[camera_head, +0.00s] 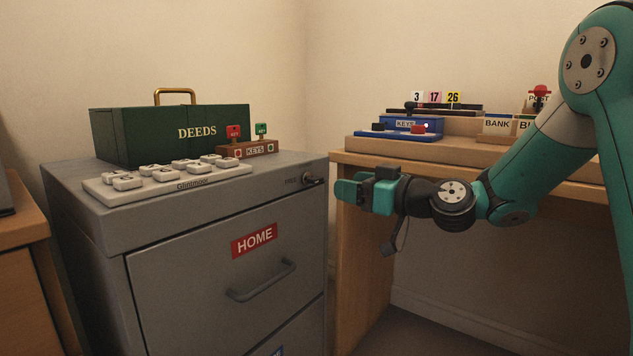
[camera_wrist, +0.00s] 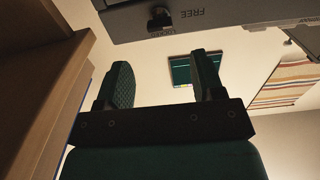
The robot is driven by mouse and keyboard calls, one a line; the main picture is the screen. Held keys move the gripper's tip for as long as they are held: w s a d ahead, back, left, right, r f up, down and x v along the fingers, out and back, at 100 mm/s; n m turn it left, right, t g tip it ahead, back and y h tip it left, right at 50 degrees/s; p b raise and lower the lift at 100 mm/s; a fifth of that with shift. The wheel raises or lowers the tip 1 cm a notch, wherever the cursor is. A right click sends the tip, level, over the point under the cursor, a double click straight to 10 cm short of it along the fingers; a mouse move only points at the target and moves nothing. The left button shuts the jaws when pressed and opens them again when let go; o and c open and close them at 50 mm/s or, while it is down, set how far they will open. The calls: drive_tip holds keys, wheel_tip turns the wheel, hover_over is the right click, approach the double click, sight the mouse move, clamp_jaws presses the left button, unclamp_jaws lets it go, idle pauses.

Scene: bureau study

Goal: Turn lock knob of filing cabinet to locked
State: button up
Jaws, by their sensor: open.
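The grey filing cabinet (camera_head: 160,262) stands at the left of the head view, with a red HOME label and a bar handle on its drawer. Its small dark lock knob (camera_head: 314,181) is at the upper right of the front face. In the wrist view the knob (camera_wrist: 160,18) shows at the top, beside an upside-down FREE mark and near a LOCKED mark. I cannot tell for sure which mark it points to. My gripper (camera_head: 347,190) is open and empty, just right of the knob and apart from it. Its two fingers (camera_wrist: 164,72) are spread in the wrist view.
On the cabinet are a green DEEDS box (camera_head: 170,130), a grey tray of several pieces (camera_head: 165,184) and a wooden KEYS block (camera_head: 247,150). A wooden desk (camera_head: 480,172) stands right, bearing a blue KEYS box (camera_head: 411,126); its side panel is close behind my gripper.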

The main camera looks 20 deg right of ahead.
sight(320, 179)
drive_tip(key=x, duration=0.9)
drive_tip(key=shift+w+a+b, duration=0.1)
drive_tip(key=shift+b, duration=0.3)
drive_tip(key=c, duration=0.9)
